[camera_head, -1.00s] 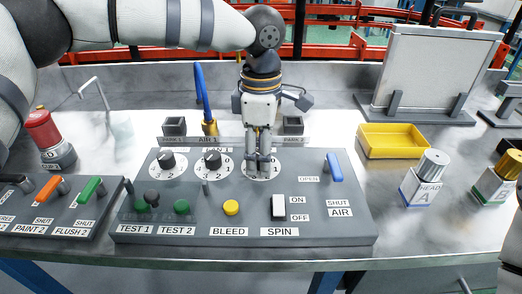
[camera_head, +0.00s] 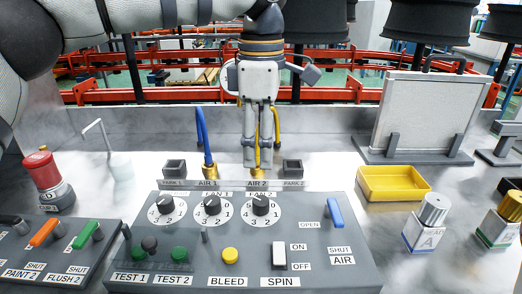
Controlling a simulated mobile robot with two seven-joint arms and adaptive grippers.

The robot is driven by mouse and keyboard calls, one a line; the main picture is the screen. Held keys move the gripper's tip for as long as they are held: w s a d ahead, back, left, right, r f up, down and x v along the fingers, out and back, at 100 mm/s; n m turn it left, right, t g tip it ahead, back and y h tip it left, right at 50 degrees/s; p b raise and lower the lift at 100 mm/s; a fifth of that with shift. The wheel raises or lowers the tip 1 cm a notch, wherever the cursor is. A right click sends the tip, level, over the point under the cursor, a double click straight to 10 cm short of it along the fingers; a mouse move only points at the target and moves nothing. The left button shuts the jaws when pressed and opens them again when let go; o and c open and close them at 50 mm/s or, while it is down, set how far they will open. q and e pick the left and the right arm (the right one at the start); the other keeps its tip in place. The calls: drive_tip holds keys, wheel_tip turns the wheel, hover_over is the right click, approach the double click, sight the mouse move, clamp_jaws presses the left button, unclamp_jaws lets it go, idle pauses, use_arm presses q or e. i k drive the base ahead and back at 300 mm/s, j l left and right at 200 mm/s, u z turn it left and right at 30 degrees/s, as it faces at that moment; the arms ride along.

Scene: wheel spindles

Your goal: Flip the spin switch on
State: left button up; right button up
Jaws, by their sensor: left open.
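The spin switch (camera_head: 279,254) is a white rocker on the sloped grey panel, above the SPIN label and left of the ON and OFF labels. Which way it is tipped is too small to tell. My left gripper (camera_head: 258,170) points down, open and empty, above the back edge of the panel near the AIR 2 fitting. It is behind the right-hand dial (camera_head: 260,205) and well apart from the switch. My right gripper is not in view.
The yellow bleed button (camera_head: 230,256) is left of the switch, and the blue air lever (camera_head: 335,213) is right of it. A yellow tray (camera_head: 394,197) and the HEAD A bottle (camera_head: 425,240) stand right of the panel. The space above the panel's front is clear.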

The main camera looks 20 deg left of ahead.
sight(279, 254)
drive_tip(key=k+l, duration=0.2)
drive_tip(key=k, duration=0.3)
drive_tip(key=k+l, duration=0.2)
drive_tip(key=k, duration=0.25)
